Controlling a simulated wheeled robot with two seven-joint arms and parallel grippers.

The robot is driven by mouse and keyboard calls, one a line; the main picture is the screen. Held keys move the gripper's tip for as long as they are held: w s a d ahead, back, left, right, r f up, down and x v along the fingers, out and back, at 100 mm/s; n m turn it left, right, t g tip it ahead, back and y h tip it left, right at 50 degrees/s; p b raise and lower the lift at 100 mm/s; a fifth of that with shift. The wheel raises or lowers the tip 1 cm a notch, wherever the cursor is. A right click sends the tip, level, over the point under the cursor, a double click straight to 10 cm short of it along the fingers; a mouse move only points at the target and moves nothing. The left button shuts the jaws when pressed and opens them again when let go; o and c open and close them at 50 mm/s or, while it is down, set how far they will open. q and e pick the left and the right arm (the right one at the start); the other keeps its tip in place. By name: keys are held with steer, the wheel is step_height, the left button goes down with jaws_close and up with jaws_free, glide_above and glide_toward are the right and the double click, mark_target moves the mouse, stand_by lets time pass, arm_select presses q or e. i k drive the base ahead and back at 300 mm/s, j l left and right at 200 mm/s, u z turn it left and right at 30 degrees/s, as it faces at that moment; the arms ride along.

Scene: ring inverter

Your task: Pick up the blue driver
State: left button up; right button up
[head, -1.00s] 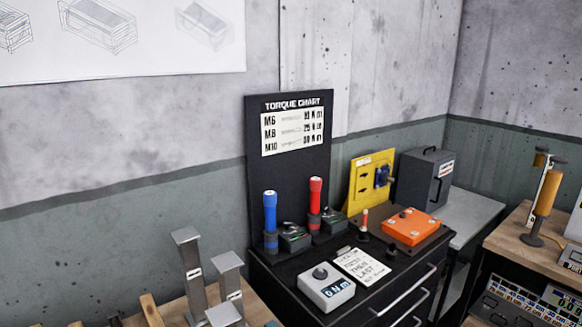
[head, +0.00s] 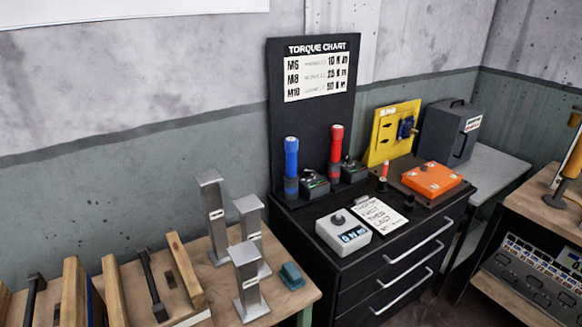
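The blue driver (head: 291,159) stands upright at the back left of the black cabinet top, its lower end in a dark holder. A red driver (head: 336,146) stands upright to its right in a similar holder. Small dark boxes sit beside each driver's base. The black torque chart board (head: 312,115) rises behind them. Neither of my grippers is in the head view.
A grey meter box (head: 343,231) and a white note card (head: 378,215) lie in front of the drivers. An orange box (head: 432,179) sits to the right. Grey metal posts (head: 213,220) and a teal block (head: 291,276) stand on the wooden table at left.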

mark_target(291, 144)
steer(key=i+l, duration=0.15)
steer(key=l, duration=0.2)
steer(key=i+l, duration=0.2)
steer(key=i+l+u, duration=0.1)
steer(key=l, duration=0.35)
steer(key=i+l, duration=0.2)
steer(key=l, duration=0.15)
steer(key=i+l, duration=0.2)
steer(key=l, duration=0.15)
steer(key=i+l, duration=0.15)
steer(key=l, duration=0.2)
steer(key=i+l+u, duration=0.1)
steer(key=l, duration=0.25)
